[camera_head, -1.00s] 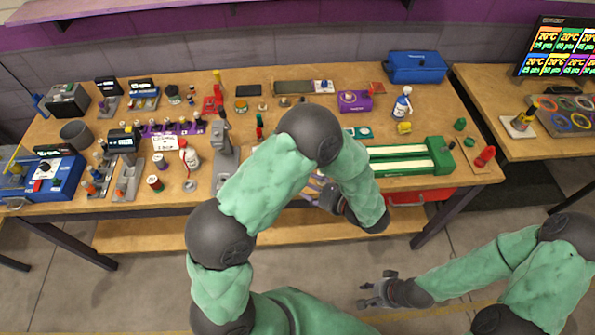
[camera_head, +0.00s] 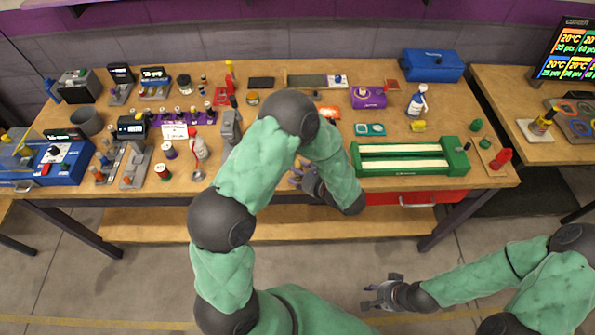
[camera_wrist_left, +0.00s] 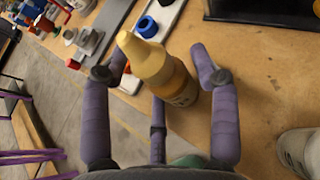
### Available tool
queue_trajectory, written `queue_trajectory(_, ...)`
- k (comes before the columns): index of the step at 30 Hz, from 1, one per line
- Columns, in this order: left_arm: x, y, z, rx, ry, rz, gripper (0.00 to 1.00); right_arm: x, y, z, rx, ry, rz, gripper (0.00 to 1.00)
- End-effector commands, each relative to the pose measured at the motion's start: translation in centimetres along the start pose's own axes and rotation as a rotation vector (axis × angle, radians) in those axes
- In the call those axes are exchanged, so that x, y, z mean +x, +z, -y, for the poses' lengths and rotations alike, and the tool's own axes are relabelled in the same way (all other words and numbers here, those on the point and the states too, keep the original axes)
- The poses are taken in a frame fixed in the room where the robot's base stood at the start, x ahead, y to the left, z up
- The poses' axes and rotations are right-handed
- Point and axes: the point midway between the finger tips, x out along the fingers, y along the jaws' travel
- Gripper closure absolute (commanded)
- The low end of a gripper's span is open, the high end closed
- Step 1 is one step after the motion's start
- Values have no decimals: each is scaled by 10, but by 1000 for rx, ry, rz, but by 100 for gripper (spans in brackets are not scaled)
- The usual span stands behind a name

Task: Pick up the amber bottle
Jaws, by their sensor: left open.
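The amber bottle (camera_wrist_left: 176,82) stands in the left wrist view, with a pale yellow cone-shaped top and a label low on its body. My left gripper (camera_wrist_left: 158,62) is open, with its purple fingers on both sides of the bottle and another finger in front of it. I see a gap on at least the right side; contact on the left is unclear. My right gripper (camera_head: 378,293) is empty and open, low over the floor.
The workbench (camera_head: 435,95) is crowded on its left side. A blue ring-like part (camera_wrist_left: 147,27) lies beyond the bottle, and a pale rounded object (camera_wrist_left: 300,150) is to its right. A green fixture (camera_head: 410,158) stands right of my left arm. A red drawer (camera_head: 410,199) hangs below.

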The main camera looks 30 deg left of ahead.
Motion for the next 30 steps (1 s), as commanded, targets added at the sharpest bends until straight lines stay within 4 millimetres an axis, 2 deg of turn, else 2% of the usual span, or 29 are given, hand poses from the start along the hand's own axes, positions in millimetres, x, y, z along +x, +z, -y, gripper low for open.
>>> queue_trajectory(4,0,0,0,0,0,0,39,0,0,0,0,0,0,60)
queue_trajectory(5,0,0,0,0,0,0,45,0,0,0,0,0,0,60)
queue_trajectory(9,0,0,0,0,0,0,84,0,0,0,0,0,0,60)
queue_trajectory(10,0,0,0,0,0,0,88,0,0,0,0,0,0,60)
queue_trajectory(23,-2,3,0,-1,-1,0,89,-2,0,0,0,0,0,60)
queue_trajectory(30,-11,26,1,-4,-2,1,89,-11,0,4,0,0,0,60)
